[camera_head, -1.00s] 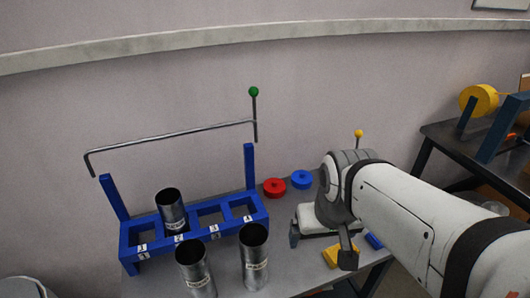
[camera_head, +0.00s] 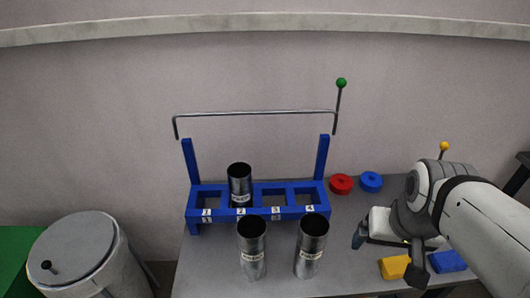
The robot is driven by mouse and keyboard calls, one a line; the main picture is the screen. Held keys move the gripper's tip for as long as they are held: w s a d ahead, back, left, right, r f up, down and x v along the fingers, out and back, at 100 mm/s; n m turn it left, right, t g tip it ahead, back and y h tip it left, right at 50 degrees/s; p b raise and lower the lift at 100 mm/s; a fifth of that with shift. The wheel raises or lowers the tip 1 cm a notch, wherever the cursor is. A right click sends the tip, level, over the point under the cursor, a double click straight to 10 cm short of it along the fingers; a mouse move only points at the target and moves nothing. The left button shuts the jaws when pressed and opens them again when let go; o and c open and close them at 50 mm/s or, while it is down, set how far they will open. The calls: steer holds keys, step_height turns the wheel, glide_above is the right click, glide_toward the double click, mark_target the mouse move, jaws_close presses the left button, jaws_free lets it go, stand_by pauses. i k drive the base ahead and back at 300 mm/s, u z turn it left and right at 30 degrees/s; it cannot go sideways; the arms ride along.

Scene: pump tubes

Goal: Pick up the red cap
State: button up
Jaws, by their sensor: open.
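The red cap (camera_head: 341,184) is a round disc with a small hole in its middle. It lies on the grey table (camera_head: 330,278) just right of the blue rack, left of a blue cap (camera_head: 371,181). My gripper (camera_head: 388,262) is open and empty, low over the right part of the table. It is to the right of the red cap and nearer to me, apart from it.
The blue rack (camera_head: 258,213) has numbered slots, with one metal tube (camera_head: 240,185) in it. Two metal tubes (camera_head: 252,248) (camera_head: 311,246) stand in front. Yellow (camera_head: 395,268) and blue blocks (camera_head: 447,261) lie near my gripper. A grey bin (camera_head: 85,262) stands at left.

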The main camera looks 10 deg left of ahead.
mark_target(340, 184)
steer(key=u, duration=2)
steer(key=k, duration=0.95)
steer(key=z, duration=1.4)
steer(key=i, duration=1)
steer(key=z, duration=0.1)
